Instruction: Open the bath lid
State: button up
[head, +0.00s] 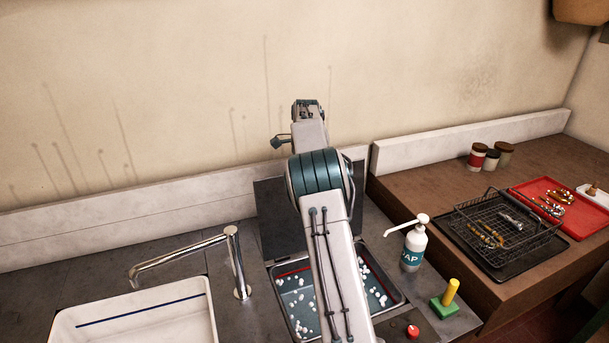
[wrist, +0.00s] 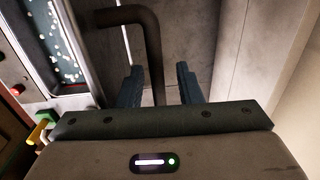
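The bath (head: 297,300) is a sunken metal basin with dark liquid and white foam, partly hidden behind my arm. Its dark lid (head: 275,220) stands raised at the basin's back edge, leaving the basin uncovered. In the wrist view, my gripper (wrist: 160,70) has its two fingers apart. A dark bent bar, which looks like the lid's handle (wrist: 150,35), runs between them, with a gap visible beside it. I cannot tell whether either finger touches it. The foamy bath (wrist: 62,45) shows at the left there. My fingers cannot be made out in the head view.
A chrome tap (head: 236,262) and white sink (head: 135,318) are left of the bath. A soap bottle (head: 413,250), a red button (head: 412,331) and a green block with a yellow peg (head: 445,303) stand right. A wire basket (head: 500,235) and red tray (head: 560,205) lie farther right.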

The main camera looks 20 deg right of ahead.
jog(key=shift+r, duration=0.15)
jog(key=shift+w+r, duration=0.1)
jog(key=shift+r, duration=0.4)
notch_tip(320, 180, up, 11)
jog(key=shift+s, duration=0.45)
